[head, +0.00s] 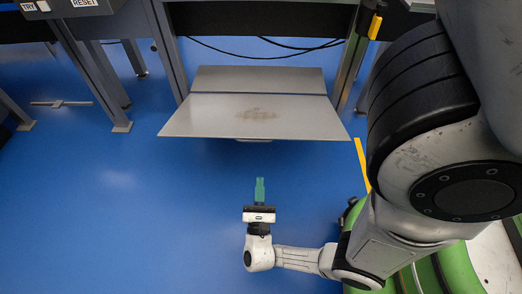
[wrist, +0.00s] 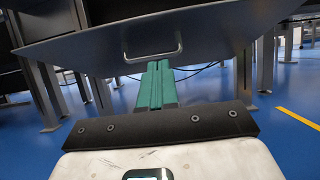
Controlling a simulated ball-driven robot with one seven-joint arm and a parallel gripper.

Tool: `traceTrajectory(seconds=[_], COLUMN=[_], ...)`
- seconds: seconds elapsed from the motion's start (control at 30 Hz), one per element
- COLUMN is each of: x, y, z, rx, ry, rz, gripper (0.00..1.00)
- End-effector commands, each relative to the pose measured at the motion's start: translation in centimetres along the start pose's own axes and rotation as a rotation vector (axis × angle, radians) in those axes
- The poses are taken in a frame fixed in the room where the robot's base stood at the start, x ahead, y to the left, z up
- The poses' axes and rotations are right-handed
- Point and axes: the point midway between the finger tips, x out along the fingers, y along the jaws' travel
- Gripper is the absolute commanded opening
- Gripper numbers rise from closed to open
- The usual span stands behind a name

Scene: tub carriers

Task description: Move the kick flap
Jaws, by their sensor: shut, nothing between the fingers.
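The kick flap (head: 290,117) is a wide grey panel with a brownish smudge, low down between the machine's legs. It slants out toward me, with a narrower grey strip behind it. In the wrist view the flap (wrist: 90,48) fills the upper middle, and its pale bar handle (wrist: 152,53) shows near its lower edge. In the head view only a small piece of the handle (head: 254,140) shows at the front edge. My gripper (head: 260,180) has green fingers, shut and empty, pointing at the flap with a gap in front. In the wrist view my gripper (wrist: 160,64) sits just below the handle.
Grey metal legs (head: 167,50) stand on both sides of the flap. Black cables (head: 262,57) hang behind it. A yellow floor strip (head: 361,162) lies at the right. The blue floor (head: 120,220) is clear in front and to the left.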

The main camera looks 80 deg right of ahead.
Motion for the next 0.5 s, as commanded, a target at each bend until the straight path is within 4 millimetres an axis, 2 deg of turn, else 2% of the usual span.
traceTrajectory(seconds=[0.37,0.5], x=[7.5,9.0], y=[-0.1,-0.1], z=[-0.1,1.2], rx=[0.002,0.003], ry=[-0.002,-0.001], rz=[-0.005,-0.003], gripper=[0.0,0.0])
